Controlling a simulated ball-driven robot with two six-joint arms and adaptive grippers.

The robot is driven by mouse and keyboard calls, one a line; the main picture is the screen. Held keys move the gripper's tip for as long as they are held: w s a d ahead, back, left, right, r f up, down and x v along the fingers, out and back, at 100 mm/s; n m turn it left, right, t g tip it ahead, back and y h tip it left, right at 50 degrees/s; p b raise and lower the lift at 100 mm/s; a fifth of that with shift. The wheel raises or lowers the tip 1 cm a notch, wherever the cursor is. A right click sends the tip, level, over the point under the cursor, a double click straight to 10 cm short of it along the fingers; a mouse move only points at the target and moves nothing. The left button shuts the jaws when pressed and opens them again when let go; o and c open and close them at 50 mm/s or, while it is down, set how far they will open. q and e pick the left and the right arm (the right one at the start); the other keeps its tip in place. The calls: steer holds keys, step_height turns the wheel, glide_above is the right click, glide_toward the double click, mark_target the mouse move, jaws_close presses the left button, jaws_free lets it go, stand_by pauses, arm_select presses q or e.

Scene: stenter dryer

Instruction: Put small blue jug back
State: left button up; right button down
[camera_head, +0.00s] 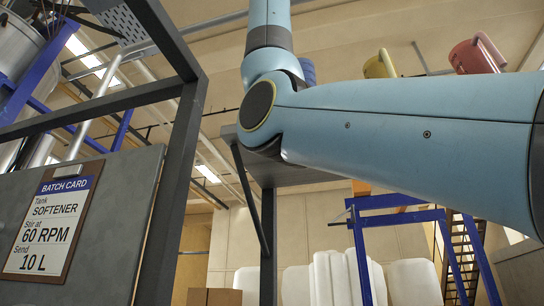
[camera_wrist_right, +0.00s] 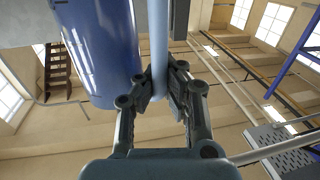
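The small blue jug (camera_wrist_right: 100,45) fills the upper left of the right wrist view. Its pale blue upright handle (camera_wrist_right: 158,40) runs down between the fingers of my right gripper (camera_wrist_right: 163,82), which look closed against it on both sides. In the head view a small part of a blue jug (camera_head: 307,70) shows behind my light blue right arm, which hides the rest. My right gripper is out of sight in the head view. My left gripper is in neither view.
A yellow jug (camera_head: 380,65) and a red jug (camera_head: 477,55) are high up at the right. A dark frame post (camera_head: 175,170) and a batch card (camera_head: 50,228) reading "SOFTENER, 60 RPM, 10 L" stand at left. Blue steelwork (camera_head: 400,218) and white bundles (camera_head: 335,278) are behind.

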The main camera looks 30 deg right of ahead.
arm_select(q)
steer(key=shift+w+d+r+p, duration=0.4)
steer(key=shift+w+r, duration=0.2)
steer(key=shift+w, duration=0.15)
arm_select(e)
steer(key=f, duration=0.1)
steer(key=a+f, duration=0.1)
steer(key=f, duration=0.3)
steer(key=shift+w+a, duration=0.2)
steer(key=shift+w, duration=0.2)
steer(key=shift+s+f, duration=0.1)
steer(key=shift+f, duration=0.15)
steer(key=c, duration=1.5)
jaws_free()
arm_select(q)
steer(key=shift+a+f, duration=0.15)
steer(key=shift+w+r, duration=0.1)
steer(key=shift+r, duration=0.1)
arm_select(e)
steer(key=shift+r, duration=0.2)
